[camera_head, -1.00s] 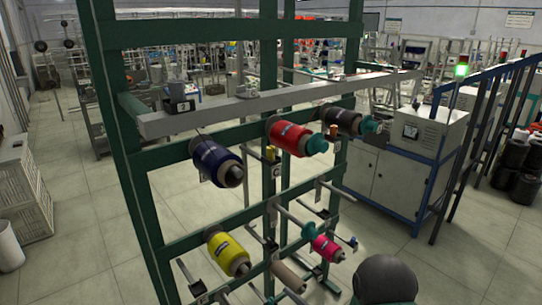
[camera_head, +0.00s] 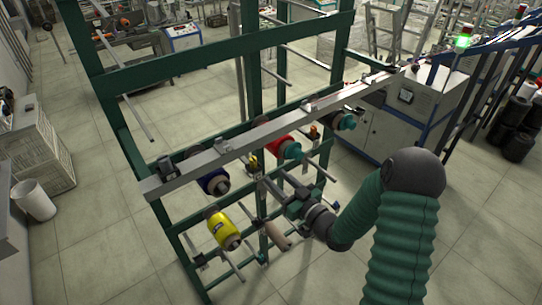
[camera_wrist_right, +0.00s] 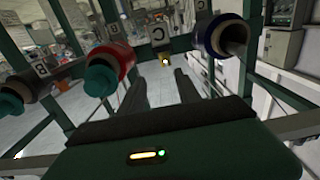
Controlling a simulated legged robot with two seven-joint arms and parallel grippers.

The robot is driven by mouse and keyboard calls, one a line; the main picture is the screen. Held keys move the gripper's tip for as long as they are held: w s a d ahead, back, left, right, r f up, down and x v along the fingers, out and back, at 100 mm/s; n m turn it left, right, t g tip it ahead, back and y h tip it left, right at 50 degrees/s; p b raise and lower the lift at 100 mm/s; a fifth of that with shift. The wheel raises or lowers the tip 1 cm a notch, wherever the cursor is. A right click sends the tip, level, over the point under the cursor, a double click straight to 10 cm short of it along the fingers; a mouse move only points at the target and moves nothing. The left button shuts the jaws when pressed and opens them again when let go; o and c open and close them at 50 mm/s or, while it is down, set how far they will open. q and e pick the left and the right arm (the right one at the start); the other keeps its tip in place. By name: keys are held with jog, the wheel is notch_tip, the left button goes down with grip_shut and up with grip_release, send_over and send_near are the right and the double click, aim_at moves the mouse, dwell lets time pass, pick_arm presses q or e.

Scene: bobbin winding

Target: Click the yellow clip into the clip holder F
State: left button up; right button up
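A small yellow clip (camera_head: 253,161) sits on the rack just under the grey beam, between the blue and red bobbins. In the right wrist view a yellow piece (camera_wrist_right: 165,61) shows beyond the fingertips, below a plate marked C. My right gripper (camera_head: 272,180) reaches into the rack below and right of the clip. Its two dark fingers (camera_wrist_right: 184,62) stand apart with nothing seen between them. The fingertips look apart from the clip. I cannot read a label F, so I cannot tell which holder is F. My left gripper is not in view.
Blue (camera_head: 214,182), red (camera_head: 281,146), black (camera_head: 343,119) and yellow (camera_head: 222,229) bobbins sit on the green rack (camera_head: 160,70). The grey beam (camera_head: 200,161) crosses above them. An orange clip (camera_head: 314,131) stands right of the red bobbin. Several bare rods stick out.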

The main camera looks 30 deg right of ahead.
aim_at(255, 161)
jog(key=w, duration=0.3)
jog(key=w+a+b, duration=0.1)
jog(key=w, duration=0.5)
jog(key=shift+w+a+f+b, duration=0.2)
jog(key=shift+w+b, duration=0.1)
jog(key=shift+b, duration=0.1)
jog(key=shift+w+d, duration=0.25)
jog(key=shift+w, duration=0.05)
jog(key=shift+a+r, duration=0.2)
jog(key=shift+a, duration=0.3)
jog(key=shift+a+r, duration=0.1)
jog(key=shift+a, duration=0.25)
jog(key=c, duration=0.5)
jog(key=shift+s, duration=0.1)
jog(key=shift+c, duration=1.1)
grip_shut()
jog(key=shift+d, duration=0.5)
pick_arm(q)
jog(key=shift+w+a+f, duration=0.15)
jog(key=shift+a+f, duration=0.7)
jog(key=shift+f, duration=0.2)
pick_arm(e)
jog(key=shift+a+r, duration=0.1)
jog(key=shift+a, duration=0.05)
